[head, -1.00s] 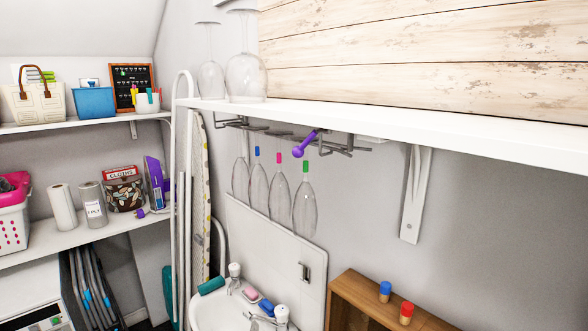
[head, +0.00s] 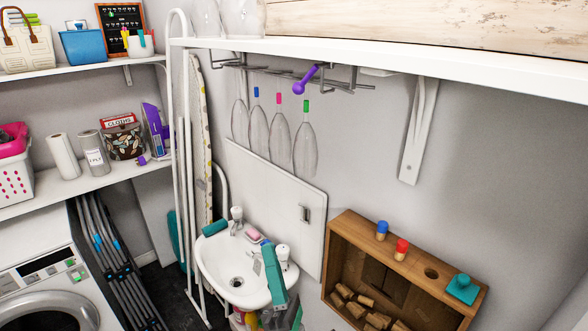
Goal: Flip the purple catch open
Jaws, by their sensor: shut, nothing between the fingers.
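The purple catch (head: 306,79) is a short lever with a rounded lower end. It slants down to the left at the front of the metal stemware rack (head: 345,86), under the white shelf. My gripper (head: 268,247), teal, points up in front of the sink. Its fingers look shut and empty. It is well below the catch and apart from it. The catch's pivot is too small to make out.
Several stemmed glasses (head: 305,150) hang from the rack, left of and below the catch. The white shelf (head: 450,62) and its bracket (head: 418,130) bound the space above and right. Below are the sink (head: 215,262) and a wooden crate (head: 335,250) with bottle stoppers.

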